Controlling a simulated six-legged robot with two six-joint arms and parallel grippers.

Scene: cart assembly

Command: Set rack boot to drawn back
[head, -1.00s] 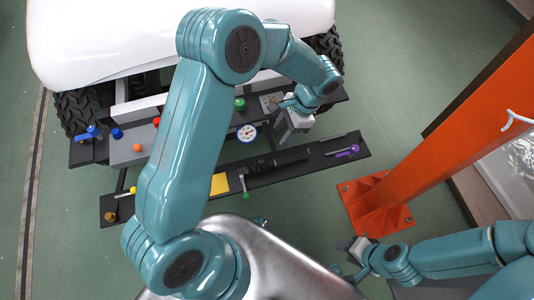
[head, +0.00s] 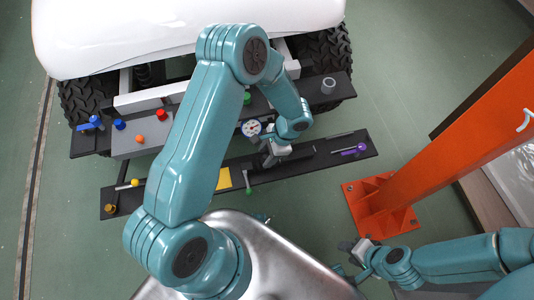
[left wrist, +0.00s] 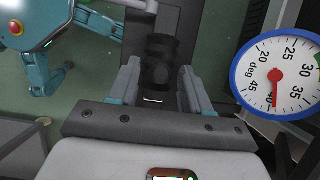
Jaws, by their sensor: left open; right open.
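The rack boot appears to be the dark ribbed sleeve (left wrist: 160,62) on the dark bar in the left wrist view. In the head view a black cylindrical piece (head: 298,154) lies along the bar, partly hidden by my left gripper. My left gripper (head: 268,160) is over the bar at that piece's left end. In the left wrist view its two open fingers (left wrist: 160,92) stand on either side of the sleeve's near end; I cannot tell whether they touch it. My right gripper (head: 347,258) is open and empty, low and away from the bar.
A blue-rimmed dial (head: 251,128) sits close beside my left gripper; it also shows in the left wrist view (left wrist: 277,75). A green-knobbed lever (head: 248,186), yellow plate (head: 224,179) and purple handle (head: 352,150) are on the bar (head: 370,146). An orange post (head: 440,140) stands right.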

